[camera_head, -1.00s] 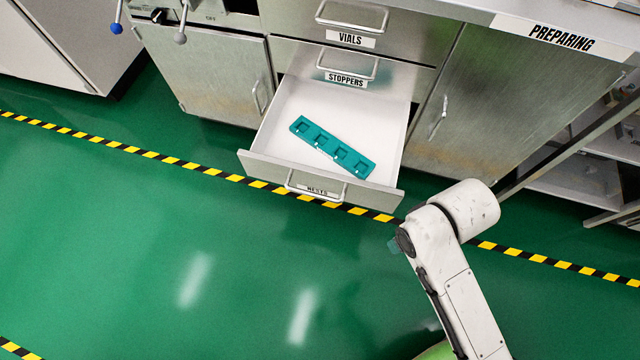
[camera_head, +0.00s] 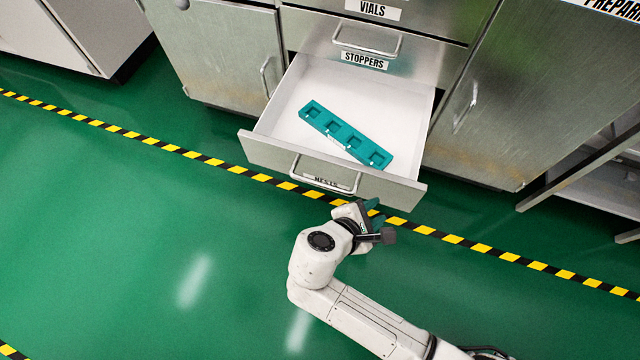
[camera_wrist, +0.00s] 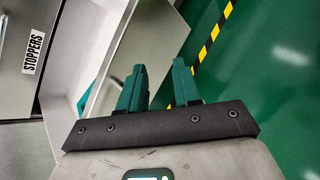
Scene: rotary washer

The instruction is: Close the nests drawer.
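The nests drawer (camera_head: 275,155) is pulled out from the cabinet, with its label and bar handle (camera_head: 325,183) on the front panel. A teal nest strip (camera_head: 345,135) with several square pockets lies inside it. My gripper (camera_head: 374,212) is just in front of the drawer's front panel, below its right half. In the wrist view the two teal fingers (camera_wrist: 160,85) are apart with nothing between them. The drawer front (camera_wrist: 150,45) shows beyond and to the left of them. I cannot tell whether the left finger touches it.
The shut stoppers drawer (camera_head: 400,68) sits above. Cabinet doors flank the drawers on the left (camera_head: 225,50) and right (camera_head: 510,110). A shelf frame (camera_head: 580,175) stands at the right. The green floor in front, with a yellow-black line (camera_head: 455,240), is clear.

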